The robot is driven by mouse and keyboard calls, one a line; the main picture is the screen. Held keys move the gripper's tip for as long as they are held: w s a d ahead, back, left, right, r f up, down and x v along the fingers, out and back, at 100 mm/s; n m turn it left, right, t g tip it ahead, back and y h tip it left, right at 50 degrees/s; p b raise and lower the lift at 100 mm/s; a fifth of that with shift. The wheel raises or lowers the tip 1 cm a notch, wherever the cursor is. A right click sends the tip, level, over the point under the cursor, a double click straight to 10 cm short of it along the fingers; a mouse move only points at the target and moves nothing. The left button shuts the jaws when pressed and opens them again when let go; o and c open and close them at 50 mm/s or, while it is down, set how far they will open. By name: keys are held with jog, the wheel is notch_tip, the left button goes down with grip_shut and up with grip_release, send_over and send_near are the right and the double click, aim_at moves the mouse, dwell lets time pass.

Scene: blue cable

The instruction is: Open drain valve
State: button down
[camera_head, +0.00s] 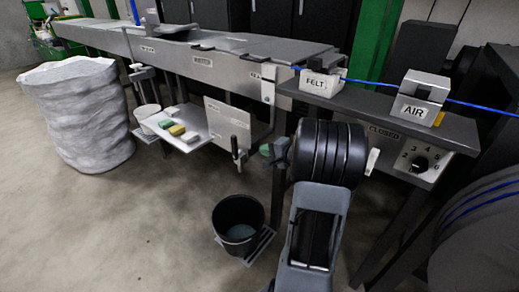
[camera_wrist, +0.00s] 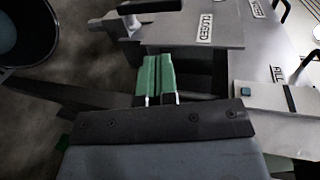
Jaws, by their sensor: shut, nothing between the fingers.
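A light panel (camera_head: 228,122) hangs under the trough, with a dark-handled valve (camera_head: 238,150) at its lower edge. In the wrist view a valve with a black lever (camera_wrist: 150,7) shows at the top, beside a plate reading CLOSED (camera_wrist: 206,28). I cannot make out a drain label. My gripper (camera_head: 266,150) is shut and empty, just right of the dark-handled valve in the head view. Its green fingers (camera_wrist: 158,78) are together below the panel's edge in the wrist view, apart from the lever. My arm hides what lies behind it.
A black bucket (camera_head: 239,222) stands on the floor below the valve. A shelf (camera_head: 198,128) with small coloured blocks is to the left. FELT (camera_head: 317,85) and AIR (camera_head: 414,110) boxes stand on the bench with a blue cable. A FILL label (camera_wrist: 277,72) is at right.

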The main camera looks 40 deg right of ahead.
aim_at(236, 143)
jog(key=s+f+t+b, duration=0.1)
jog(key=b, duration=0.3)
jog(key=s+f+t+y+b, duration=0.1)
jog(key=f+t+b, duration=0.1)
jog(key=b, duration=0.2)
jog(key=shift+s+f+b, duration=0.15)
jog(key=shift+f+b, duration=0.05)
jog(key=shift+b, duration=0.1)
jog(key=b+x, duration=0.3)
jog(key=x, duration=1.1)
jog(key=shift+r, duration=0.1)
